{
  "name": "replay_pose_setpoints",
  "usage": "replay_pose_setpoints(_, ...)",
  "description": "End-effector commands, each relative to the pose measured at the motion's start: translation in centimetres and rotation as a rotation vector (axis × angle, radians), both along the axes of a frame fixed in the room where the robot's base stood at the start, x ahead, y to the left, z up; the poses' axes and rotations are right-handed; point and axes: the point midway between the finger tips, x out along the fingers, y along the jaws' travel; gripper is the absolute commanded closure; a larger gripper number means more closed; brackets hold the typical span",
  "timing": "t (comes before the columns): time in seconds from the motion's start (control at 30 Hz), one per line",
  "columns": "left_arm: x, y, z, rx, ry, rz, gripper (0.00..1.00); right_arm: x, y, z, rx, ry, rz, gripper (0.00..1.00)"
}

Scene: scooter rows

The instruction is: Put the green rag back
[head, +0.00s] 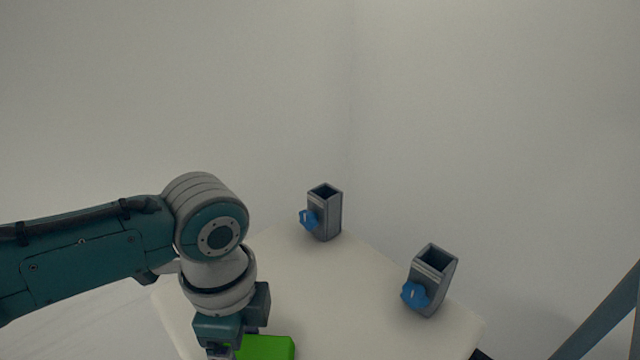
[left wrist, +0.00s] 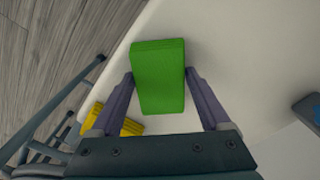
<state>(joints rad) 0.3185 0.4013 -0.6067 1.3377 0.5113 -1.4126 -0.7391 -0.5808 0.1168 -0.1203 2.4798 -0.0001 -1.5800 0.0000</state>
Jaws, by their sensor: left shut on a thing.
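The green rag (head: 265,347) is a bright green folded block at the bottom edge of the head view. It also shows in the left wrist view (left wrist: 158,76), between the two fingers of my left gripper (left wrist: 161,78). The left gripper is shut on it, one finger against each side. In the head view the fingertips are cut off or hidden at the bottom. I cannot tell whether the rag touches the white tabletop (head: 350,300) or is held just above it. My right gripper is in neither view.
Two grey square tube holders with blue knobs stand on the tabletop, one at the back (head: 325,215) and one at the right (head: 430,283). A yellow object (left wrist: 130,127) and dark bars (left wrist: 62,112) show beside the table edge. The tabletop's middle is clear.

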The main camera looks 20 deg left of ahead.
Motion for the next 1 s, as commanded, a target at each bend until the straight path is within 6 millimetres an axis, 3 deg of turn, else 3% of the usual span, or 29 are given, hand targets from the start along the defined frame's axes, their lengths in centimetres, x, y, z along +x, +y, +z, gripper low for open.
replay_pose_setpoints(0.37, 0.0, 0.0, -0.5, -0.001, -0.001, 0.0, 0.81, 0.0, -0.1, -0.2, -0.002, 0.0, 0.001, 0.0)
replay_pose_setpoints(0.4, 0.0, 0.0, -0.4, -0.001, -0.001, 0.0, 0.16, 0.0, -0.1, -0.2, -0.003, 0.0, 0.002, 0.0)
replay_pose_setpoints(0.53, 0.0, 0.0, -0.3, -0.001, -0.001, 0.0, 0.01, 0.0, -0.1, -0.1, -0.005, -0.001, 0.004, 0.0)
replay_pose_setpoints(0.83, 0.0, 0.0, 0.0, -0.001, -0.001, 0.0, 0.0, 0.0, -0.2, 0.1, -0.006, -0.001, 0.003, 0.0)
replay_pose_setpoints(1.0, 0.1, 0.0, 2.9, -0.001, -0.003, -0.001, 0.0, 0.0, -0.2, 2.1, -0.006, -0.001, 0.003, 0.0)
